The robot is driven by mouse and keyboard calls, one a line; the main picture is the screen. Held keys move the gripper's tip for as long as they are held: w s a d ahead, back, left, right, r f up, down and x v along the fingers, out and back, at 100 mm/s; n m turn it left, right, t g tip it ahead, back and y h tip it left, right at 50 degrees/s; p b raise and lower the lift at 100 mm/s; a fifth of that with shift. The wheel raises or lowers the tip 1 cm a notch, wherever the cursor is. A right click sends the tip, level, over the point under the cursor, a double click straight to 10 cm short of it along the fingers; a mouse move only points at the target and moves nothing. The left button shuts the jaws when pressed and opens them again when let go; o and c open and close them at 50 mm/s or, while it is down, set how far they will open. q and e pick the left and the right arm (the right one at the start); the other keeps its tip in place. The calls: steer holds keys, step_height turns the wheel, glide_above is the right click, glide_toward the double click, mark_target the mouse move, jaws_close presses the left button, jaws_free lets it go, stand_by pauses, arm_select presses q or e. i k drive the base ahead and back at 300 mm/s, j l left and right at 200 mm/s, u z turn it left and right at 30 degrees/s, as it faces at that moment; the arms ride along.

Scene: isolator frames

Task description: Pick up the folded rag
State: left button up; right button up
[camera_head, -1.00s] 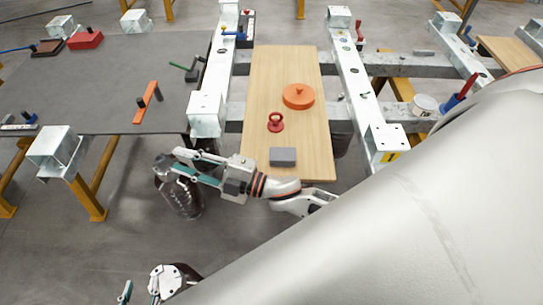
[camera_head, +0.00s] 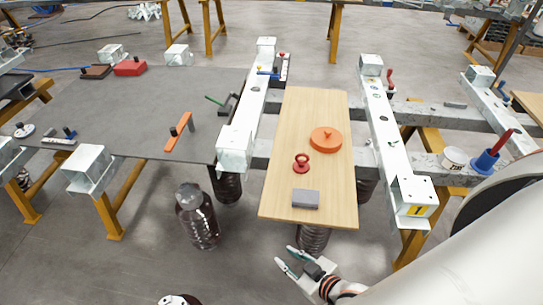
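The folded rag appears to be the small grey flat block (camera_head: 305,199) near the front end of the wooden board (camera_head: 285,140). Nothing touches it from above. My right gripper (camera_head: 286,260) is below the board's front edge in the picture, apart from the rag. Its two teal-tipped fingers are spread and nothing is between them. Of my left arm, only a white and dark part shows at the bottom edge; its fingers are out of view.
A red ring-handled thing (camera_head: 301,163) and an orange disc (camera_head: 326,140) lie on the board behind the rag. Pale steel beams (camera_head: 251,115) flank the board. A dark bottle-like cylinder (camera_head: 198,218) stands on the floor at left. A dark table (camera_head: 120,110) is further left.

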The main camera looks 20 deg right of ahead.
mark_target(305, 199)
steer(key=k+z, duration=0.15)
steer(key=z, duration=0.9)
steer(key=j+z, duration=0.1)
steer(key=z, duration=1.55)
steer(key=k+j, duration=0.2)
steer(key=k, duration=0.35)
steer(key=k+j, duration=0.15)
steer(key=k, duration=0.35)
steer(key=k+j, duration=0.2)
steer(key=k, duration=0.35)
